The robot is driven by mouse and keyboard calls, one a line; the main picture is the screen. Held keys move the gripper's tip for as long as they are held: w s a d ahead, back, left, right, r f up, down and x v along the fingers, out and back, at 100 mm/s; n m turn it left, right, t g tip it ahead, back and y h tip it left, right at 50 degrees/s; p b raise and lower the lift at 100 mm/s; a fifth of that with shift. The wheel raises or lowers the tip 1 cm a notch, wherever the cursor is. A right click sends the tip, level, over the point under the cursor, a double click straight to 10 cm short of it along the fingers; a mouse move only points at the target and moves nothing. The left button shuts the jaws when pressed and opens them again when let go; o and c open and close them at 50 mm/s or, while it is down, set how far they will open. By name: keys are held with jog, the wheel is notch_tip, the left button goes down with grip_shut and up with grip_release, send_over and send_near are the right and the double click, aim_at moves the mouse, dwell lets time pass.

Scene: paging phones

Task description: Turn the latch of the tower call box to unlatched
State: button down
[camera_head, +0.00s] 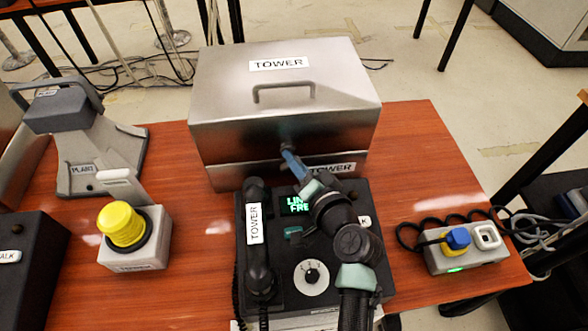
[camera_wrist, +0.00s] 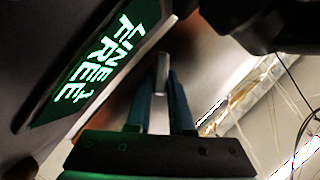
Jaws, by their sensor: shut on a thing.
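The tower call box (camera_head: 225,100) is a silver metal box with a closed lid, a handle on top and "TOWER" labels. It stands at the back middle of the table in the head view. Its latch (camera_head: 287,144) is a small grey piece on the front face, partly hidden by my fingers. My gripper (camera_head: 290,156) reaches over the phone to the box front. Its blue fingers are shut on the latch. The exact latch angle is hard to tell.
A black TOWER desk phone (camera_head: 285,268) with handset and green display (camera_head: 297,204) lies under my arm. A yellow button (camera_head: 122,224) stands left, a grey device (camera_head: 98,150) behind it. A power strip (camera_head: 468,258) with a blue plug lies right. Bare table shows between them.

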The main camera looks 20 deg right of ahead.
jog(key=shift+f+m+t+y+b, duration=0.25)
jog(key=shift+m+t+y+b, duration=0.2)
jog(key=shift+m+b, duration=0.7)
jog(key=c, duration=0.8)
grip_release()
jog(key=s, duration=0.4)
jog(key=s+r, duration=0.1)
jog(key=s, duration=0.3)
jog(key=s+d+r+b, duration=0.1)
jog(key=s, duration=0.3)
jog(key=shift+s+d, duration=0.1)
jog(key=shift+s, duration=0.3)
